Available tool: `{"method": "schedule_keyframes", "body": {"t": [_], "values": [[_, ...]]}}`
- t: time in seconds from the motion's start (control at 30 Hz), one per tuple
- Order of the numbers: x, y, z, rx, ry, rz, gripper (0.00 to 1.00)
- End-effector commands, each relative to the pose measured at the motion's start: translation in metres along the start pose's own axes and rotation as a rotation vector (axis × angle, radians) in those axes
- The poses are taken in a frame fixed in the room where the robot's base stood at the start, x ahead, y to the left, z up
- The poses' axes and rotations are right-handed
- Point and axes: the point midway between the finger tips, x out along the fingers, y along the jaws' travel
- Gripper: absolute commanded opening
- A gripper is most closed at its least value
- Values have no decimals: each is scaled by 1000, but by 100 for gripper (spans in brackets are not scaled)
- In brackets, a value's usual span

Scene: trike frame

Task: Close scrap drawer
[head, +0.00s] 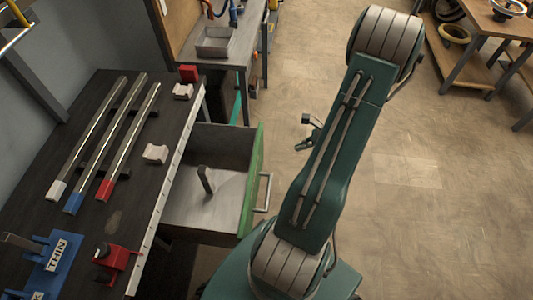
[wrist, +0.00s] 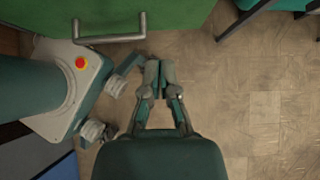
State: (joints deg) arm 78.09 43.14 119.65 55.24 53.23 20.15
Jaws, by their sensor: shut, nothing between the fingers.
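The scrap drawer (head: 225,150) stands pulled out from the workbench in the head view. It has a grey metal inside, a green front (head: 252,180) and a bar handle (head: 266,193). A dark bar-like piece (head: 205,180) is inside it. In the wrist view the green front (wrist: 165,14) and its handle (wrist: 110,38) are at the top. My gripper (wrist: 158,64) is shut and empty there, below and right of the handle and apart from it.
The workbench (head: 115,215) holds three metal bars (head: 112,150), a blue holder (head: 60,262) and a red fixture (head: 116,262). A second bench with a grey tray (head: 216,42) stands behind. A wooden table (head: 505,22) is far right. The tiled floor (head: 420,200) right of my arm is clear.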

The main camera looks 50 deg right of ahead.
Motion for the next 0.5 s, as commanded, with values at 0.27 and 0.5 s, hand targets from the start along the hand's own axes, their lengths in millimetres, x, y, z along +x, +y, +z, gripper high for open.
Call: {"method": "schedule_keyframes", "body": {"t": [0.27,0.5], "values": [[36,1,0,-1,-2,6,0],[81,1,0,-1,0,7,0]]}}
